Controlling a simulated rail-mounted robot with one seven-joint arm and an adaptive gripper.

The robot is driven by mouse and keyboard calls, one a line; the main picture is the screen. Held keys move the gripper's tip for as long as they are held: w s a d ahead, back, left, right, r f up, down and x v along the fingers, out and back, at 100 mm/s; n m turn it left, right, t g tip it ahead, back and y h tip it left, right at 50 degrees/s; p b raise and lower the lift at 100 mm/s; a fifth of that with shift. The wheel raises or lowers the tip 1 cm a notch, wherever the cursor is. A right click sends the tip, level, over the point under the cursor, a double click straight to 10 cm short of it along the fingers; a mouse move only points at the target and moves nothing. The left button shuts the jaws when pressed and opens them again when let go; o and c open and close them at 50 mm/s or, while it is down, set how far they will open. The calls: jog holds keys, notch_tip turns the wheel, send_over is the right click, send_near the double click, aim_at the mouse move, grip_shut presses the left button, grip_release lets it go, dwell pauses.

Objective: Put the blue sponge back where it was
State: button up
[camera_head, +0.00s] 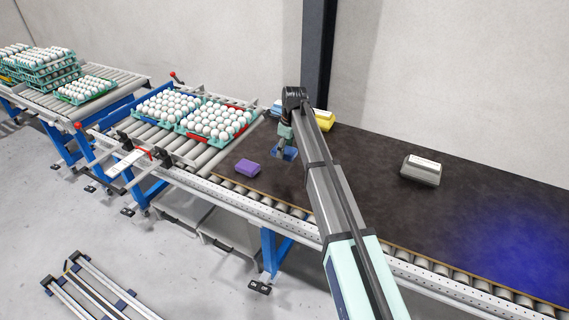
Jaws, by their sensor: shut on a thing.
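The blue sponge (290,154) is at the end of my arm, over the left part of the dark tabletop (390,215). My gripper (282,151) is shut on it. The wrist and fingers hide part of the sponge. I cannot tell whether the sponge touches the tabletop or hangs a little above it.
A purple sponge (247,167) lies left of my gripper. A yellow object (324,120) and a light blue object (277,107) are behind my arm. A grey carton (421,170) stands to the right. Egg trays (205,134) are on the roller conveyor to the left.

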aim_at(288, 150)
jog(key=shift+f+p, duration=0.8)
jog(key=shift+f, duration=3.45)
jog(key=shift+f, duration=0.1)
jog(key=o, duration=1.3)
jog(key=r, duration=0.4)
jog(key=d+r+b, duration=0.1)
jog(key=r, duration=0.3)
jog(key=r+b, duration=0.1)
jog(key=r, duration=0.3)
jog(key=shift+s+d+r, duration=0.1)
jog(key=shift+s+d, duration=0.2)
jog(key=shift+s, duration=0.05)
